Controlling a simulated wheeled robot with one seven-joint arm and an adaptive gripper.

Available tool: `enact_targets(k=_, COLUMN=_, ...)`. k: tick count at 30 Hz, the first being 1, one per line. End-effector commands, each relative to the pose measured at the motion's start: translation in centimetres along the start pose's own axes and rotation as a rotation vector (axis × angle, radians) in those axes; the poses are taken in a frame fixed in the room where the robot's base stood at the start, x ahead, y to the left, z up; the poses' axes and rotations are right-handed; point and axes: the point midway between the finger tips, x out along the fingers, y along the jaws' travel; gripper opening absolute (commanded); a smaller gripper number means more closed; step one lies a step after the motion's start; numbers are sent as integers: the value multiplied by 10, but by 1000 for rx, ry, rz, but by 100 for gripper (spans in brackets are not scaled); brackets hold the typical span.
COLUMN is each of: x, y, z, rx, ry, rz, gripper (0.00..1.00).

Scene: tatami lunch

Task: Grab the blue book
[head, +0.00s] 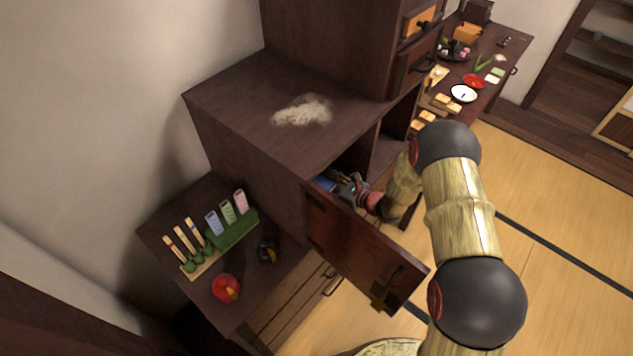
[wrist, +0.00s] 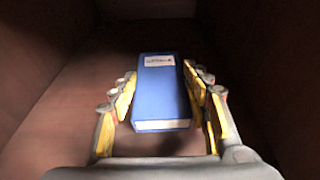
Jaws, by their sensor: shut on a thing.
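The blue book (wrist: 162,95), with a white label near its far end, stands between the two yellow fingers of my gripper (wrist: 160,105) in the wrist view. The fingers press on its left and right sides. The book is inside a dark brown cabinet compartment. In the head view a small part of the blue book (head: 325,184) shows in the cabinet opening, next to my gripper (head: 343,188). The rest of it is hidden by the cabinet top and the gripper.
The cabinet door (head: 355,250) is open, hanging just in front of my arm. The cabinet top (head: 240,98) bears a pale fluffy patch. A low side table (head: 160,230) at left holds a green rack (head: 232,232) and a red bowl (head: 225,288). Tatami floor lies open at right.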

Motion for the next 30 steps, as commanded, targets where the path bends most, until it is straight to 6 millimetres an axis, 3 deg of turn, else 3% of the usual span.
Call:
enact_targets(k=4, x=0, y=0, z=0, rx=1, ry=0, rz=0, gripper=19)
enact_targets(k=13, x=-1, y=0, z=3, rx=1, ry=0, rz=0, gripper=19)
enact_targets(k=21, x=-10, y=0, z=34, rx=-1, ry=-2, rz=0, gripper=19)
enact_targets(k=30, x=-79, y=14, z=79, rx=0, ry=-1, rz=-4, gripper=19)
